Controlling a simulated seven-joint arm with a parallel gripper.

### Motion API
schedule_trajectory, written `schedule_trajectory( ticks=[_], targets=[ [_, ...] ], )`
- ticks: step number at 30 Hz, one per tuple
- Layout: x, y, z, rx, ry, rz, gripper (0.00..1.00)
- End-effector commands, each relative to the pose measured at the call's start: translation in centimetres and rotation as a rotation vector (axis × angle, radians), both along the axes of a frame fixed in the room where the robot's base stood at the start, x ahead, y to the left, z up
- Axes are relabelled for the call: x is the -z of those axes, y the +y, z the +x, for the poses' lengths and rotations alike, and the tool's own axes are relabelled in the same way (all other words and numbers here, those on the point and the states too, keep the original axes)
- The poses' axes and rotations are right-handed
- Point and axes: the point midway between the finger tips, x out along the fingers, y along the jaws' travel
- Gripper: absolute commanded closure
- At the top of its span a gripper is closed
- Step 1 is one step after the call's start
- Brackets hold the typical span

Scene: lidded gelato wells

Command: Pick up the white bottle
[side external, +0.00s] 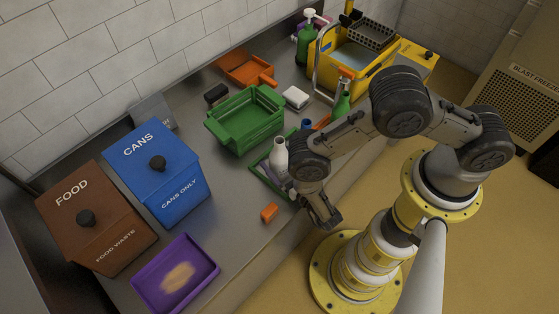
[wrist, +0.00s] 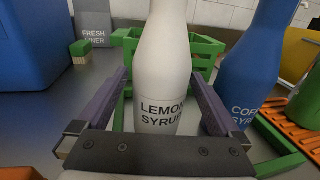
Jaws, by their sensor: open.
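The white bottle (wrist: 165,70), labelled as lemon syrup, stands upright in the middle of the wrist view. It also shows in the side view (side external: 280,156), by a low green frame (side external: 258,176). My gripper (wrist: 160,78) is open, with one purple finger on each side of the bottle. The bottle is between the fingers; I cannot tell whether either touches it. The bottle's base is hidden behind the gripper body in the wrist view. In the side view my arm partly covers my gripper (side external: 287,181).
A blue bottle (wrist: 250,62) stands close on the right. A green crate (side external: 229,138) is behind. The blue cans bin (side external: 168,190), brown food bin (side external: 100,225) and purple tray (side external: 150,285) are at left. An orange block (side external: 269,212) lies near the counter's front edge.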

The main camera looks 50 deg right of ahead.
Motion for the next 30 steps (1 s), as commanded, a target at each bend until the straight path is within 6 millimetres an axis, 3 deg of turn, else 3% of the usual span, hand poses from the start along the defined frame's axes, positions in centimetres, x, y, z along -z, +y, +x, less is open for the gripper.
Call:
schedule_trajectory(
  ticks=[8,22,30],
  targets=[
    [-0.01,-0.03,0.22,-0.001,0.0,-0.001,0.0],
    [0.01,-0.05,0.18,-0.001,0.0,-0.001,0.83],
    [-0.1,-0.04,0.2,0.0,0.0,-0.001,0.83]
  ],
)
